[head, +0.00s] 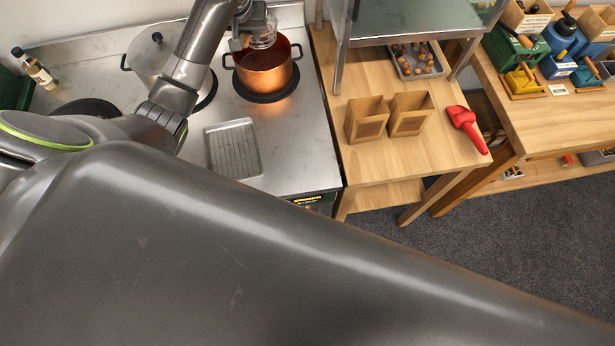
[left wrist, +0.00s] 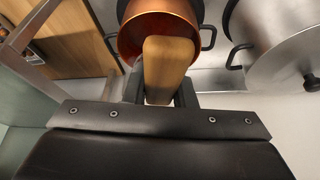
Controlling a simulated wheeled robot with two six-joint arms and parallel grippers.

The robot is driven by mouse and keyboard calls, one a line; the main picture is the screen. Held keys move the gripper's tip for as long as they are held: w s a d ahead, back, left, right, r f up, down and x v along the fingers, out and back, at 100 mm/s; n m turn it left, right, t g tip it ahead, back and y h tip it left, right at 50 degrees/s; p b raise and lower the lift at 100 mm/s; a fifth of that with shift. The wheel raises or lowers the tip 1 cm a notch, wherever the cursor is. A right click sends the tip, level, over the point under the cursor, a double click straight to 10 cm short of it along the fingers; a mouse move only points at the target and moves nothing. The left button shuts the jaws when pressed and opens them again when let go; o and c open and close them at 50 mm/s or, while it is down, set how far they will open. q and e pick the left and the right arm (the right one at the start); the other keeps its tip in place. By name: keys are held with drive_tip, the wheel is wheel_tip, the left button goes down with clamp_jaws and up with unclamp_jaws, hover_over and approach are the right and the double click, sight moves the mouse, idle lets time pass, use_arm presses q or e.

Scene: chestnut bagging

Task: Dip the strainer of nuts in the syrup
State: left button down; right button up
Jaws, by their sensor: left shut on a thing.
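The copper syrup pot (head: 264,78) stands on a burner at the back right of the steel counter. My left gripper (head: 244,30) is just behind and left of the pot, shut on the strainer's wooden handle. The strainer's wire basket (head: 263,33) shows at the pot's far rim; I cannot tell how far it is inside, nor see nuts in it. In the left wrist view, the wooden handle (left wrist: 168,62) sits between the fingers and covers part of the pot (left wrist: 130,42). The syrup is hidden. My right gripper is out of view.
A lidded pot (head: 150,55) stands left of the copper pot. A wire-racked tray (head: 233,150) lies in front. On the wooden table are two paper bags (head: 409,115), a red scoop (head: 466,125) and a tray of chestnuts (head: 416,72). My own arm link fills the foreground.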

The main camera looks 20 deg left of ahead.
use_arm(q)
drive_tip(key=shift+r, duration=0.2)
drive_tip(key=shift+r, duration=1.9)
drive_tip(key=shift+f, duration=0.1)
